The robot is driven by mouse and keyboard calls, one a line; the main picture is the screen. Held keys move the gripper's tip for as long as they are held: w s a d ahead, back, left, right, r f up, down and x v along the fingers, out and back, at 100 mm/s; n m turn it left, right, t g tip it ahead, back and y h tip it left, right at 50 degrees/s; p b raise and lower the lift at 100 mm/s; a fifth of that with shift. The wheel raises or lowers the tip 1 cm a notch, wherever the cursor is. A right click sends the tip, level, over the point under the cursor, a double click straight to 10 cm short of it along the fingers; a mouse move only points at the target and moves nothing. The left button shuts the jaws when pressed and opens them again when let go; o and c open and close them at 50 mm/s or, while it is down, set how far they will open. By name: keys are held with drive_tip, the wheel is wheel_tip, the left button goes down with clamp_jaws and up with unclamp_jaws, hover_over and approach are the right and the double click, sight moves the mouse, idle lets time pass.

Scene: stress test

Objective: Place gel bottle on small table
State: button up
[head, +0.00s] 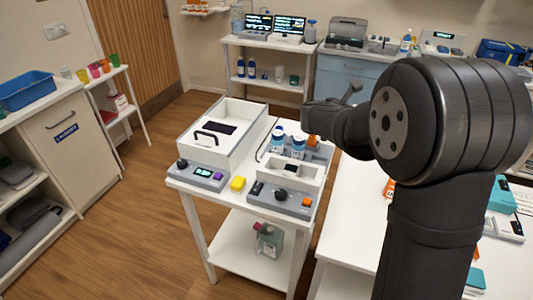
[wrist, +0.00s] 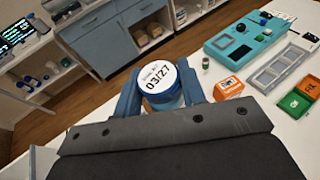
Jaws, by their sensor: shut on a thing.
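My gripper (wrist: 160,95) shows in the wrist view, with its two blue fingers shut on either side of a round bottle (wrist: 160,78). The bottle has a white top marked 03/27 and a blue rim; its lower part is hidden, and I cannot read a name showing that it is the gel bottle. In the head view my arm hides the fingers and the held bottle. A small white table (head: 178,186) with a lower shelf stands at the middle of the head view.
A white bench (head: 345,215) stands right of the small table. In the wrist view it holds a teal device (wrist: 245,38), an orange box (wrist: 228,89) and trays.

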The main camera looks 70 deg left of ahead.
drive_tip(key=s+a+n+g+y, duration=0.15)
drive_tip(key=s+a, duration=0.25)
drive_tip(key=s, duration=0.6)
drive_tip(key=s+a+n+g+y, duration=0.1)
drive_tip(key=s+a+n+y, duration=0.2)
drive_tip(key=s, duration=0.8)
drive_tip(key=s+a+n+g+y, duration=0.15)
drive_tip(key=s+a, duration=0.35)
drive_tip(key=s, duration=0.5)
drive_tip(key=f, duration=1.5)
drive_tip(key=shift+w, duration=0.35)
drive_tip(key=shift+f, duration=0.15)
drive_tip(key=o, duration=0.8)
drive_tip(key=shift+o, duration=0.2)
